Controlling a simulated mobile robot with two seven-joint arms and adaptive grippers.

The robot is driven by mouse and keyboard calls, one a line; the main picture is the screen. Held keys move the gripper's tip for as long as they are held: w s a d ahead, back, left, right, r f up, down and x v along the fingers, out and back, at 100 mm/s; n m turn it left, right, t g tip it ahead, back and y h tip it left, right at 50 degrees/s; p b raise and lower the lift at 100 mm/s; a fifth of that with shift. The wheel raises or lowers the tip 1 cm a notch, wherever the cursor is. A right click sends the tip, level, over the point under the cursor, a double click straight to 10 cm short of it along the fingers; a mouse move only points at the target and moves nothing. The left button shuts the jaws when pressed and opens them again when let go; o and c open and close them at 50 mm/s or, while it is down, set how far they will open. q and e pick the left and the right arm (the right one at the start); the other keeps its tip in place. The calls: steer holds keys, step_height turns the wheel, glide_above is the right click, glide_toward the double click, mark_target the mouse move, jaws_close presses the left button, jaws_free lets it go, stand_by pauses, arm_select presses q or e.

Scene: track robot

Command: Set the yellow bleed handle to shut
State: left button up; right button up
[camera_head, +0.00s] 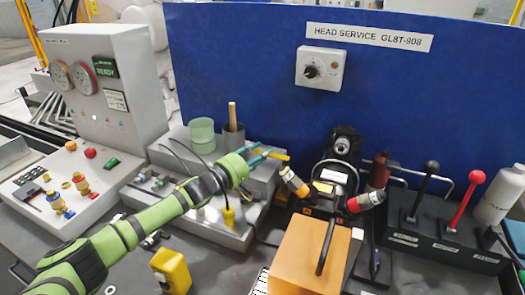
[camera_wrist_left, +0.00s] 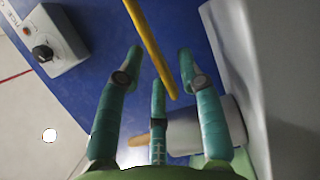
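A slim yellow bar, which looks like the bleed handle (camera_wrist_left: 152,48), runs down from the top edge in the left wrist view. Its lower end lies between my left gripper's teal fingers. My left gripper (camera_wrist_left: 160,82) has its fingers spread, with gaps visible beside the bar. In the head view, my left gripper (camera_head: 266,157) is above the grey stepped unit. The yellow bar (camera_head: 281,156) pokes out past its fingertips, and the rest of it is hidden by the hand. My right gripper is in neither view.
The blue panel (camera_head: 230,60) rises behind. An orange box (camera_head: 305,262) and a yellow block (camera_head: 170,270) are in front. Black and red levers (camera_head: 465,200) stand right.

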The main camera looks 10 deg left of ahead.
arm_select(q)
steer(key=shift+w+d, duration=0.35)
steer(key=shift+w, duration=0.25)
jaws_close()
